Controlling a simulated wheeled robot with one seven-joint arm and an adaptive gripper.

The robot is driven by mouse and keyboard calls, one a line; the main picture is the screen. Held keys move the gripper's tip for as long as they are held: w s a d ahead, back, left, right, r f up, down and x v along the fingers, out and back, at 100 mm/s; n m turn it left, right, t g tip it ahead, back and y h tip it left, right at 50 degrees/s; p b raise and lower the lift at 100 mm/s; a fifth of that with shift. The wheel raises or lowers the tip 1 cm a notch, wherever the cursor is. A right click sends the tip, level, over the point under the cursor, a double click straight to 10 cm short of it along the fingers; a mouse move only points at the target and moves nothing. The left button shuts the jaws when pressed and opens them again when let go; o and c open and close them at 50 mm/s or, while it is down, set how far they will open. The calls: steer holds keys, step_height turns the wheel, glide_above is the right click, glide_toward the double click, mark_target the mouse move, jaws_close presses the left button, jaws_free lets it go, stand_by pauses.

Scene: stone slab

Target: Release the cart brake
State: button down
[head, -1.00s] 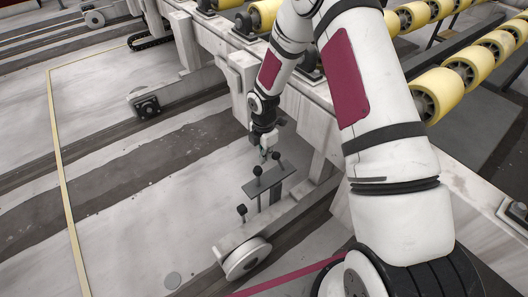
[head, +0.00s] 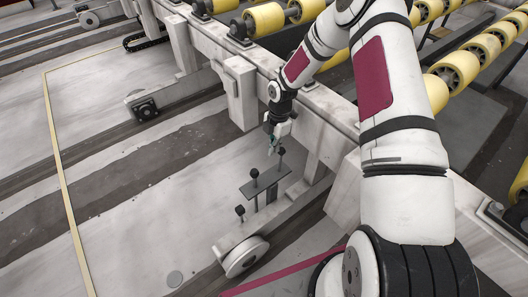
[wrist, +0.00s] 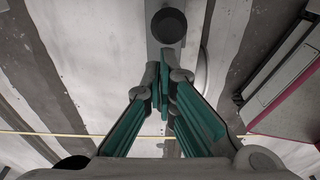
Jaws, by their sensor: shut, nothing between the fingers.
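A grey plate (head: 247,190) with black-knobbed levers stands low beside the cart frame, above a pale wheel (head: 243,257). One black knob (head: 254,173) is at its middle, another knob (head: 281,151) at its far right end, and a third knob (head: 240,210) lower left. I cannot tell which belongs to the brake. My gripper (head: 272,148) is just left of the far-right knob. In the wrist view my gripper (wrist: 165,85) has its teal fingers together, with nothing seen between them. A dark round knob (wrist: 168,26) lies beyond the fingertips; contact cannot be told.
The pale cart frame (head: 241,92) with yellow rollers (head: 264,20) runs along the right, close to my arm. A red strip (head: 285,272) lies low in front. The striped stone floor (head: 120,235) to the left is open, crossed by a yellow line (head: 63,175).

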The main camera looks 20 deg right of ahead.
steer(key=shift+w+d, duration=0.3)
steer(key=shift+d, duration=0.55)
steer(key=shift+r, duration=0.2)
step_height(320, 180, up, 12)
steer(key=d, duration=0.1)
steer(key=shift+w+d+f, duration=0.2)
